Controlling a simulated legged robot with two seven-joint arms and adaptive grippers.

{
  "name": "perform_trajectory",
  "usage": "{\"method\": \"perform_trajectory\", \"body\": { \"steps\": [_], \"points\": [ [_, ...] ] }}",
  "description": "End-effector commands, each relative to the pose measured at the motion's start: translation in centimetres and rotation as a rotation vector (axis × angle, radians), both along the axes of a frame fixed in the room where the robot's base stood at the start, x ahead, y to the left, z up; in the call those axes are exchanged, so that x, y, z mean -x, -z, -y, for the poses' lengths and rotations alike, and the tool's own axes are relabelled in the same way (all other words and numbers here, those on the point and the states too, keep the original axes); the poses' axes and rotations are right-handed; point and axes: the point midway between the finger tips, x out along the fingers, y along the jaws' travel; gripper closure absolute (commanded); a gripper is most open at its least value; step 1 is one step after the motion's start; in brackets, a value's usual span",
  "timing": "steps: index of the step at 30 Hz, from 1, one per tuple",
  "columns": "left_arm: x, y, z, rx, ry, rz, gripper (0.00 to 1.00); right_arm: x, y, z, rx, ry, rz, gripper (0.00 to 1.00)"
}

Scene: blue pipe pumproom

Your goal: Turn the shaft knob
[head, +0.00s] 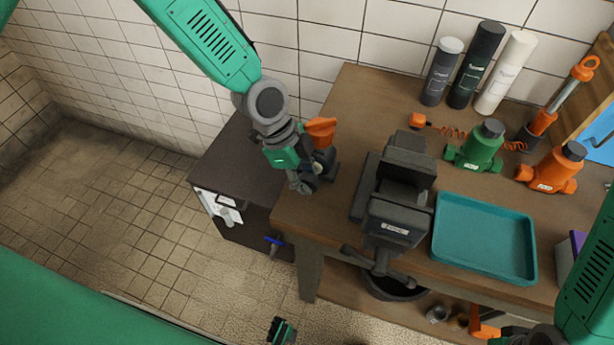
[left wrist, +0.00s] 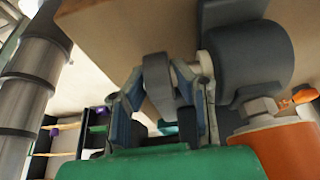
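My left gripper (head: 303,186) reaches down at the left end of the workbench, close to an orange and dark grey device (head: 320,132). In the left wrist view, the fingers of my left gripper (left wrist: 168,75) stand on either side of a grey knob (left wrist: 157,82). A short pale shaft runs from near the knob to a dark grey cylinder (left wrist: 245,62) at the right. The orange body (left wrist: 280,148) lies below that cylinder. The fingertips are close to the knob, but firm contact cannot be told. In the head view the knob is hidden or too small to make out.
A dark vise (head: 398,190) stands on the workbench (head: 345,100), right of my left gripper. A teal tray (head: 485,238), a green bottle (head: 480,146) and an orange bottle (head: 556,168) are farther right. A dark cabinet (head: 235,165) is at the left. Open tiled floor lies beyond it.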

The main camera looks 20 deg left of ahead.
Motion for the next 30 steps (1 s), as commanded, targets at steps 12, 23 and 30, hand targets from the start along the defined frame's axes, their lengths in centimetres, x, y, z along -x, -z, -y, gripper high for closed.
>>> {"method": "perform_trajectory", "body": {
  "steps": [12,23,30],
  "points": [
    [-0.2,0.0,-0.1,0.046,-0.007,0.001,1.00,0.0,0.4,0.0,0.000,0.000,0.000,1.00],
    [-0.4,0.5,-0.4,0.274,-0.013,-0.002,1.00,0.0,3.6,0.0,0.000,0.000,0.000,1.00],
    [-0.4,0.7,-0.5,0.425,-0.011,-0.005,1.00,0.0,7.7,0.0,0.000,0.000,0.000,1.00]
  ]
}}
